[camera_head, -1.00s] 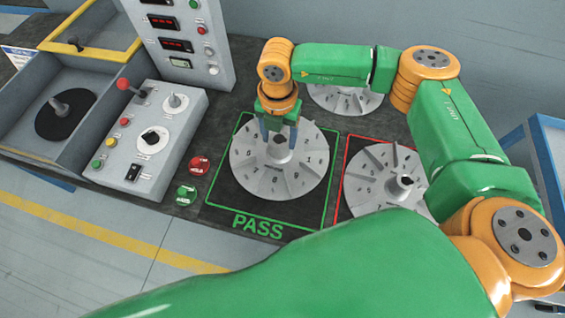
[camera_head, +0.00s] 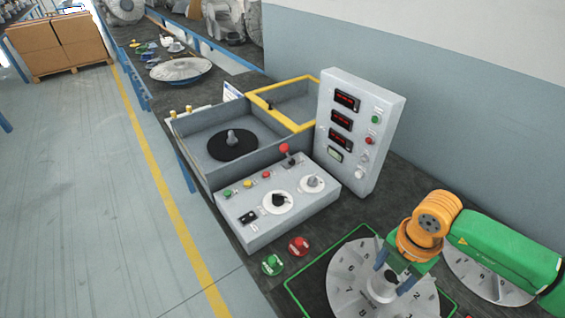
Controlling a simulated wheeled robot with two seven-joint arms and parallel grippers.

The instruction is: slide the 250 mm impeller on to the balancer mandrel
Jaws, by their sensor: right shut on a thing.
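A grey bladed impeller (camera_head: 350,280) with numbers on its segments lies at the lower right, over the green-outlined pad; its lower edge is cut off by the frame. My right gripper (camera_head: 393,280) points down over it, shut on its central hub. I cannot tell whether the impeller is clear of the pad, nor its size. The balancer mandrel (camera_head: 232,136) is a short grey upright post on a black disc (camera_head: 224,149) inside the grey balancer tub (camera_head: 180,145). The post is bare. My left gripper is out of view.
A yellow-framed cover (camera_head: 311,122) stands open at the tub's back right. Green (camera_head: 272,265) and red (camera_head: 299,246) buttons sit in front. Another impeller (camera_head: 480,276) lies behind my arm.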

